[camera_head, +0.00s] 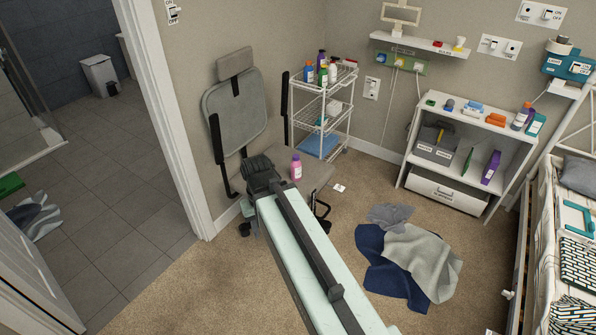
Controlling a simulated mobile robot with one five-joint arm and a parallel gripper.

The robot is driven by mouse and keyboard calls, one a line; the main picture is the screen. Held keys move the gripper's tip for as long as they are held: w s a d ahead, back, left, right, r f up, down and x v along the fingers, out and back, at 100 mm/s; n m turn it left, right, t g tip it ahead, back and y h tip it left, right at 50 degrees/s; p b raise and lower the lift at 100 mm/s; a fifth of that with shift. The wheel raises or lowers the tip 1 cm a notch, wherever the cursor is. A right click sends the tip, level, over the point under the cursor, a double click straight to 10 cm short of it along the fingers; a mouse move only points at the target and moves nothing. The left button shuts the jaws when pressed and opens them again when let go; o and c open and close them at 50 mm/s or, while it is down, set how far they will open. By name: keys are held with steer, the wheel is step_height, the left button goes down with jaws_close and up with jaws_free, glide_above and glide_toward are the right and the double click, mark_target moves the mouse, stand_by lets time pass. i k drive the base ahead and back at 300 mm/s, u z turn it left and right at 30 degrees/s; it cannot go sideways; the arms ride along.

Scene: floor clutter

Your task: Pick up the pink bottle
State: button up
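The pink bottle (296,167) stands upright on the grey seat of the wheeled chair (316,178). It has a light label and a dark top. My arm reaches up from the bottom of the view to the chair's front left. The dark ribbed part at its far end, which looks like my gripper (261,174), is left of the bottle with a small gap in the picture. I cannot make out the fingertips or whether they are open. Nothing covers the bottle from this view.
A wire rack (322,112) with bottles stands behind the chair. A white shelf unit (470,120) with small items is at the right. Crumpled cloths (420,262) lie on the carpet right of my arm. A bed (570,210) is at the far right, a doorway at the left.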

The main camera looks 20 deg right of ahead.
mark_target(296, 166)
steer(key=z, duration=2.95)
steer(key=k, duration=1.65)
steer(key=u, duration=2.4)
steer(key=i, duration=1.75)
steer(key=z, duration=0.1)
